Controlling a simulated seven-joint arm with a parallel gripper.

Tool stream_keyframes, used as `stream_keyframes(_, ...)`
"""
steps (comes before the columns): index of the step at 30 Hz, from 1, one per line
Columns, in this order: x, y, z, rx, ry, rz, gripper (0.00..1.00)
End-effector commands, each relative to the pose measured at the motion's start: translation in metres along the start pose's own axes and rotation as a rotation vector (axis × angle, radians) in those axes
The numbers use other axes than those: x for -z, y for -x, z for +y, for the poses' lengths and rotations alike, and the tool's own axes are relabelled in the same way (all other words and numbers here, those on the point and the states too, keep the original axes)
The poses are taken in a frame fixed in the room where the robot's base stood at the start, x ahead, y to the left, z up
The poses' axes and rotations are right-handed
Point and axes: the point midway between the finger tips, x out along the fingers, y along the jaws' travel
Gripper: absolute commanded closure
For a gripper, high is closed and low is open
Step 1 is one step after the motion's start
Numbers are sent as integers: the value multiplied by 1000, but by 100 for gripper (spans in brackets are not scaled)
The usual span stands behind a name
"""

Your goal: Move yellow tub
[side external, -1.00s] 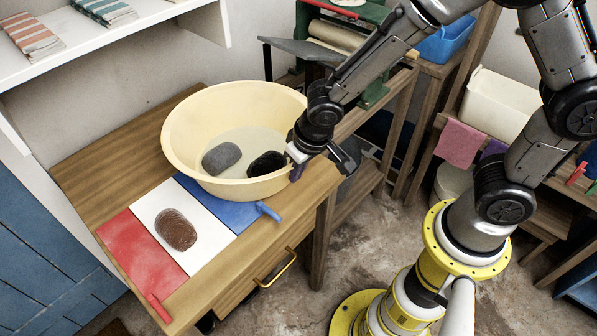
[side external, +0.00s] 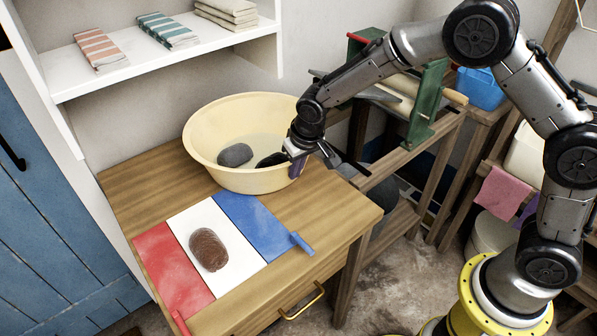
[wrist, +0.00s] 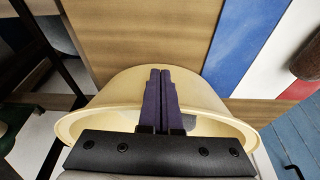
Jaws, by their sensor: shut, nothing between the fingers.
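Red (side external: 172,265), white (side external: 200,225) and blue (side external: 252,225) panels lie on the table in front of the tub. A brown stone (side external: 208,250) rests on the white one. A white shelf (side external: 170,60) is behind. A green-framed stand (side external: 428,100) is at the right.

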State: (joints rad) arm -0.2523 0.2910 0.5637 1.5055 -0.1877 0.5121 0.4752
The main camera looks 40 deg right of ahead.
Motion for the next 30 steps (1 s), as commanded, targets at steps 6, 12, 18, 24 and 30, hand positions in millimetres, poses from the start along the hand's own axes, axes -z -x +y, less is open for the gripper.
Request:
stream_keyframes(6, -4, 2, 0, 1, 1, 1, 100)
stream_keyframes(12, -31, 10, 0, 1, 3, 0, 100)
stream_keyframes(18, -37, 49, -1, 3, 0, 6, 100)
stream_keyframes(24, -38, 87, 0, 2, 0, 5, 100)
stream_keyframes(30, -38, 108, 0, 1, 0, 2, 100)
